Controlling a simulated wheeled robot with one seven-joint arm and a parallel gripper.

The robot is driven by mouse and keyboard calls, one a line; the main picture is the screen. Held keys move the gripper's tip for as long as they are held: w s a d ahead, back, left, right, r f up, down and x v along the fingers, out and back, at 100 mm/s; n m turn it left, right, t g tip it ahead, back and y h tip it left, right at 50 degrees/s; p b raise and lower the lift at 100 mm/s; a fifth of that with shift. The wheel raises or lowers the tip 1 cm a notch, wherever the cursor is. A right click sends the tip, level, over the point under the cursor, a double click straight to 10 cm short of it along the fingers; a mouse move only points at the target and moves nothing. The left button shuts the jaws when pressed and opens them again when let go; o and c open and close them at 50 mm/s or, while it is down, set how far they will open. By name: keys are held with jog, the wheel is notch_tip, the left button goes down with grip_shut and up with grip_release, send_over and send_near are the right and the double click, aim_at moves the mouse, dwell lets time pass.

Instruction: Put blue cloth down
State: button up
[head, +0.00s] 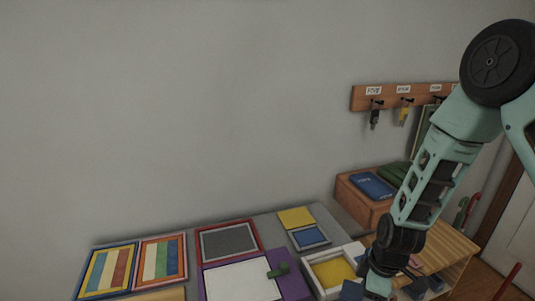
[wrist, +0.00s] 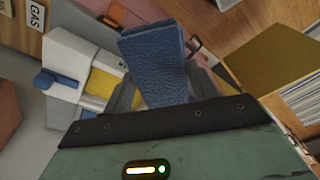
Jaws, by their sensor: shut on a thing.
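The blue cloth (wrist: 155,62) is a folded, textured blue piece. In the wrist view it stands up between the two fingers of my gripper (wrist: 160,88), which is shut on it. In the head view my gripper (head: 376,284) is low at the bottom edge, near the right side of a white tray (head: 345,249) with a yellow inside. A dark blue patch shows beside my gripper there, but I cannot tell if it is the held cloth. What lies directly under the cloth is hidden.
A wooden box (head: 352,207) holds a blue folded item (head: 372,186) and a green one. A wooden shelf unit (head: 448,248) stands at the right. Framed colour panels (head: 162,262) and a grey board (head: 229,242) cover the table. Keys hang from a wall rack (head: 390,97).

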jog(key=d+m+t+h, duration=0.1)
jog(key=d+m, duration=0.7)
jog(key=m, duration=0.5)
jog(key=shift+d+f+h, duration=0.15)
jog(key=shift+d+h, duration=0.1)
jog(key=shift+h, duration=0.05)
